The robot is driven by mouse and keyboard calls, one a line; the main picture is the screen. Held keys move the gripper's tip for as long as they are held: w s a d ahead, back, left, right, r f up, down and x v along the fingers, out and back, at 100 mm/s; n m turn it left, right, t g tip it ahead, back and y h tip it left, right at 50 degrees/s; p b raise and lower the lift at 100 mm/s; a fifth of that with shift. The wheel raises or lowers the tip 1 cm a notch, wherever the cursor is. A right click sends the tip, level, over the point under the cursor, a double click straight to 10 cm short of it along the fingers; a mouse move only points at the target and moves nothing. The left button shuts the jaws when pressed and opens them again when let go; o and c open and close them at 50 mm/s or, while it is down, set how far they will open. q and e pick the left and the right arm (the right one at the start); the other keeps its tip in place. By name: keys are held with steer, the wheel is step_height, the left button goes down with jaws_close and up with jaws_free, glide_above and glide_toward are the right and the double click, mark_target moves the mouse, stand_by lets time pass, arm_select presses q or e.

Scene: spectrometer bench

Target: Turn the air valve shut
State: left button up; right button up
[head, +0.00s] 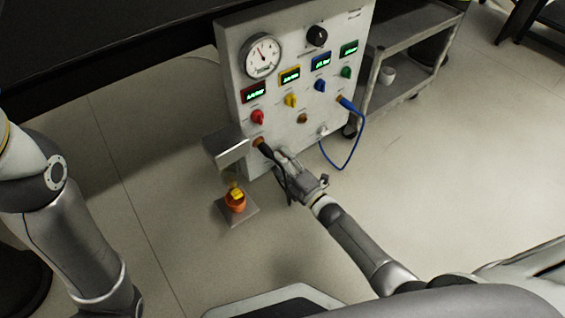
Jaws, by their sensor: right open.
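A white panel (350,60) carries a row of small valve knobs: red (257,117), yellow (290,100), blue (320,85) and green (346,72). Each sits under a small lit display of its own colour. The labels are too small to read, so I cannot tell which knob is the air valve. My right gripper (284,160) is open at the panel's lower edge, below the red and yellow knobs and beside a black hose. I cannot tell whether it touches the hose. My left arm shows at the left, but its gripper is out of view.
A round gauge (262,56) and a black knob (317,36) sit higher on the panel. A blue hose (361,135) loops out at right. A stand with an orange vessel (235,201) is left of my right gripper. A grey cart (405,75) stands behind.

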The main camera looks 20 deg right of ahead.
steer(key=v, duration=1.2)
steer(key=shift+s, duration=0.1)
stand_by(0.4)
